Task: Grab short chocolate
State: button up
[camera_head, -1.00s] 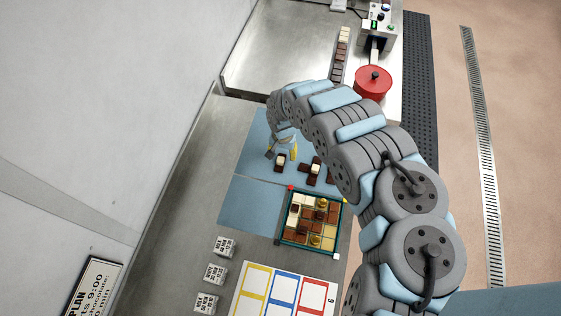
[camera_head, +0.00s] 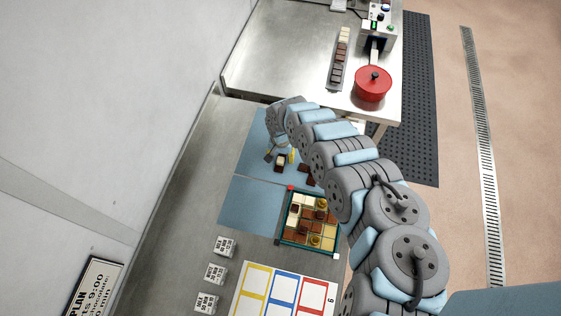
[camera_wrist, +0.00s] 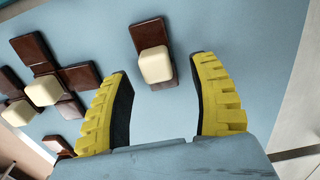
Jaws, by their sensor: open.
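A short chocolate (camera_wrist: 151,54), a dark brown bar with a cream block on it, lies on the blue mat (camera_wrist: 225,30) in the wrist view. In the head view the same chocolate (camera_head: 280,162) lies beside my gripper (camera_head: 282,156). In the wrist view my gripper (camera_wrist: 160,100) has its two yellow fingers spread apart, with nothing between their tips. The chocolate is just beyond the tips, roughly centred in the gap. To its left lies a larger cluster of dark brown pieces (camera_wrist: 75,78) with cream blocks; in the head view my arm partly covers it.
A tray of chocolates with a green rim (camera_head: 308,252) stands below the mat. A red pot (camera_head: 372,84) and a row of pieces (camera_head: 339,60) are on the metal bench. White labelled blocks (camera_head: 215,273) and a card with coloured frames (camera_head: 282,292) lie nearer. The lower-left mat is bare.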

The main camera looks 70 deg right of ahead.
jog(key=shift+f, duration=0.7)
jog(key=shift+s, duration=0.1)
grip_shut()
